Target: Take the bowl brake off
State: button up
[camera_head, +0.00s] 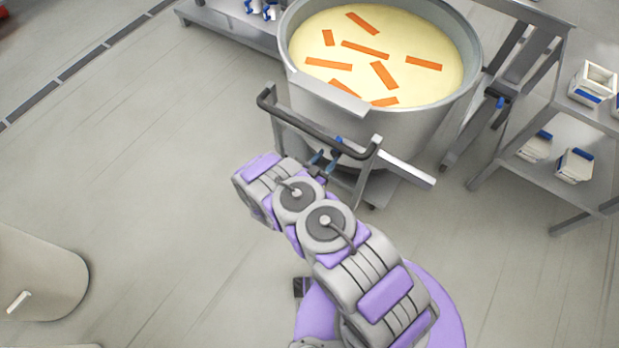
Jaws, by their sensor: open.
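The bowl (400,118) is a large grey metal vessel on a wheeled frame, filled with a pale yellow mass with several orange strips on top. A dark push handle (318,130) runs across its near side. My gripper (325,158) is open at the near side of the bowl's frame, just below the handle. A small blue part (339,141) shows right at the fingertips; it may be the brake lever, but I cannot tell whether the fingers touch it. My arm hides part of the frame's lower near side.
A metal rack (545,165) with several white and blue containers stands at the right. A low shelf (235,25) stands behind the bowl at the left. A rounded beige object (40,275) is at the lower left.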

jog(key=p+v, duration=0.2)
jog(key=v, duration=0.9)
jog(key=shift+a, duration=0.15)
dwell(0.7)
